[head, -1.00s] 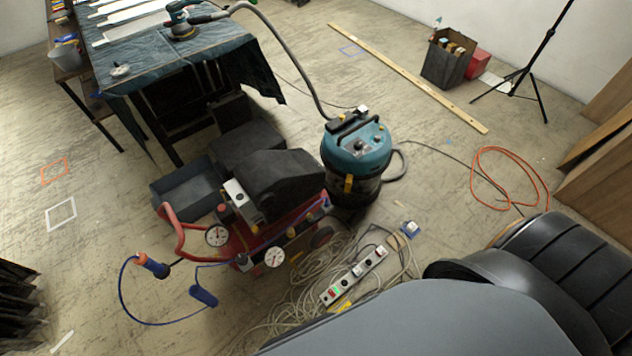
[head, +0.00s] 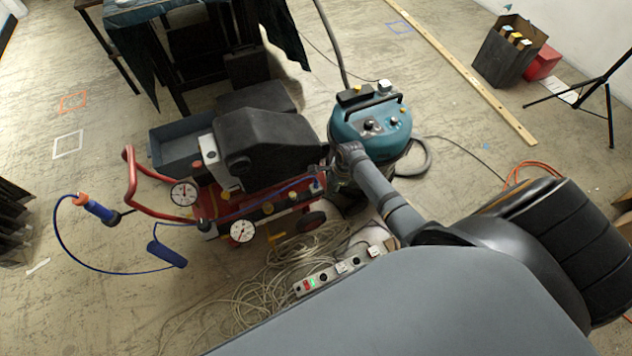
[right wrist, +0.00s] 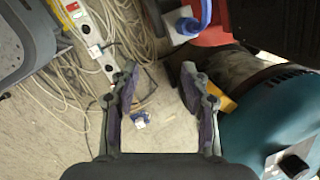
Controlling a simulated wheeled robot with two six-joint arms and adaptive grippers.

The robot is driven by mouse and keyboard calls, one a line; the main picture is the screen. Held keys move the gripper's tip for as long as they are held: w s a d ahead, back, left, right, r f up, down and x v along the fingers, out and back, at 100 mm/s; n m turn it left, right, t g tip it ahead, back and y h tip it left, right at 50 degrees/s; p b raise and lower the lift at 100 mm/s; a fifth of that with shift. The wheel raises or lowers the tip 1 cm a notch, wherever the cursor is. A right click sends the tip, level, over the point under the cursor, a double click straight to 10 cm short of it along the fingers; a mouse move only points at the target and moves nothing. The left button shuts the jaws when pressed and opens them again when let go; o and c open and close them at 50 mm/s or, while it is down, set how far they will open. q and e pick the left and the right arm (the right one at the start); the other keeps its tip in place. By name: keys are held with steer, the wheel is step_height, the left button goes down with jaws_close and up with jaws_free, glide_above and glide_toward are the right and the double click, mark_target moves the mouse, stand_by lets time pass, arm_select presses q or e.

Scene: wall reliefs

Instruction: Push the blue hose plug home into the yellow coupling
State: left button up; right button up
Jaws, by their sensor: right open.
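My right gripper (right wrist: 158,75) is open and empty in the right wrist view, its two fingers spread above bare floor. In the head view my right arm reaches up beside the vacuum; its fingers are hard to make out there. A blue hose lies on the floor at left in the head view, with a blue handle (head: 97,208) with an orange end and a second blue piece (head: 166,253). A curved blue piece (right wrist: 204,14) shows near the red frame in the right wrist view. Which is the plug I cannot tell. Small yellow fittings (head: 267,208) sit on the compressor's front; the coupling is not clear.
The red compressor (head: 131,165) with gauges stands left of the teal vacuum (head: 345,125). Tangled cables (head: 270,275) and a power strip (head: 325,280) lie on the floor before them. Floor at left is mostly free.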

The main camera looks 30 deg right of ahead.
mark_target(316, 182)
steer(key=w+a+r+m+y+b, duration=0.1)
steer(key=w+r+m+b, duration=0.1)
steer(key=w+r+m, duration=0.3)
steer(key=x, duration=0.1)
steer(key=b+x, duration=0.1)
steer(key=x, duration=0.1)
steer(key=b+x, duration=0.1)
steer(key=shift+s+a+f, duration=0.2)
steer(key=shift+s+a, duration=0.05)
steer(key=shift+s, duration=0.2)
steer(key=b+x, duration=0.2)
steer(key=x, duration=0.3)
steer(key=shift+d+b, duration=0.2)
steer(key=shift+b, duration=0.15)
steer(key=shift+f, duration=0.15)
arm_select(q)
steer(key=w+d+r, duration=0.2)
steer(key=w+r, duration=0.2)
steer(key=w, duration=0.5)
steer(key=shift+w+d+r+h, duration=0.2)
steer(key=shift+r+h, duration=0.1)
steer(key=shift+r, duration=0.1)
arm_select(e)
jaws_close()
